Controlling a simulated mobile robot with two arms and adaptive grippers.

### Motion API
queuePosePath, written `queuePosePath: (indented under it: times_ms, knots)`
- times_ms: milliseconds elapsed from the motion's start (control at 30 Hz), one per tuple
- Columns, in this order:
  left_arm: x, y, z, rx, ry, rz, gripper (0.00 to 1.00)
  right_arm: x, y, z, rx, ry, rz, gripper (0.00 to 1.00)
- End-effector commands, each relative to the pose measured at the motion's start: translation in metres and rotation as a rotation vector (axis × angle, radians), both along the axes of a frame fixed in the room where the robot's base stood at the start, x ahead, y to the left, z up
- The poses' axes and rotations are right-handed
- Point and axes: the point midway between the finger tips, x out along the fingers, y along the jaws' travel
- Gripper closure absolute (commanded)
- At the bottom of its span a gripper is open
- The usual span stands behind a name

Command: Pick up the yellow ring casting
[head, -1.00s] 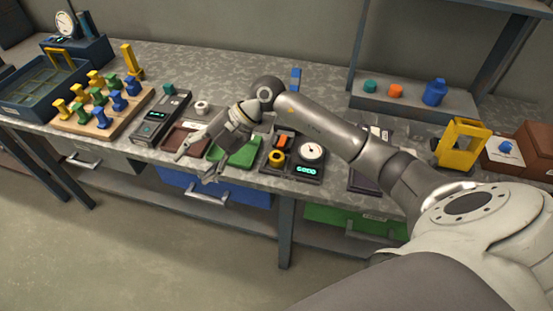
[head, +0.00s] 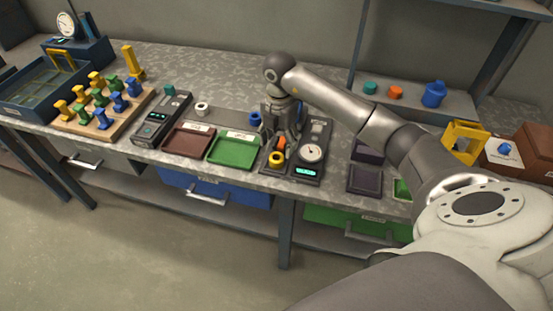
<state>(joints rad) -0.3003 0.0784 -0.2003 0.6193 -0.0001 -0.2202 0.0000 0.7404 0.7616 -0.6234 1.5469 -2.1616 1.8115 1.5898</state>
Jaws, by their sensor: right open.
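The yellow ring casting (head: 276,158) sits at the front left of a dark gauge station (head: 305,175) with a round dial and a lit display. An orange part (head: 281,143) stands just behind the ring, partly hidden. My right gripper (head: 287,139) points down over the back left of the station, behind the ring. Its jaws are open and hold nothing that I can see. They look apart from the ring, but I cannot tell how close they are to the orange part. My left gripper is not in view.
A green tray (head: 227,159) and a brown tray (head: 180,147) lie left of the station, with a small blue part (head: 255,119) behind. A dark tray (head: 364,186) lies right. A peg board (head: 77,127) stands far left.

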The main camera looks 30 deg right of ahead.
Motion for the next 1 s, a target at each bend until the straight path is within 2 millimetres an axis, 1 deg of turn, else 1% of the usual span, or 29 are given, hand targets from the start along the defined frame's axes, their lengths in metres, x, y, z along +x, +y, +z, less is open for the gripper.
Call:
queuePosePath:
  times_ms: [67,233,300,400,667,1000]
  knots:
    - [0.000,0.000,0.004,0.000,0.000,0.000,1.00,-0.001,0.002,-0.006,0.001,0.004,0.001,0.39]
    - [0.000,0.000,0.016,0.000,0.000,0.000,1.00,-0.004,0.010,-0.029,0.003,0.006,0.001,0.39]
    - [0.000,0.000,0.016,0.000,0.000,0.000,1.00,-0.003,0.010,-0.040,0.002,0.003,0.000,0.39]
    - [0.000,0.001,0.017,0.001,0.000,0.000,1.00,-0.003,0.010,-0.049,0.002,0.001,0.001,0.39]
    - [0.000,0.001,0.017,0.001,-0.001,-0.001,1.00,-0.002,0.009,-0.053,0.000,-0.001,0.002,0.39]
    - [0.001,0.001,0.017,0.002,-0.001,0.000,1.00,-0.002,0.009,-0.052,0.001,-0.001,0.002,0.82]
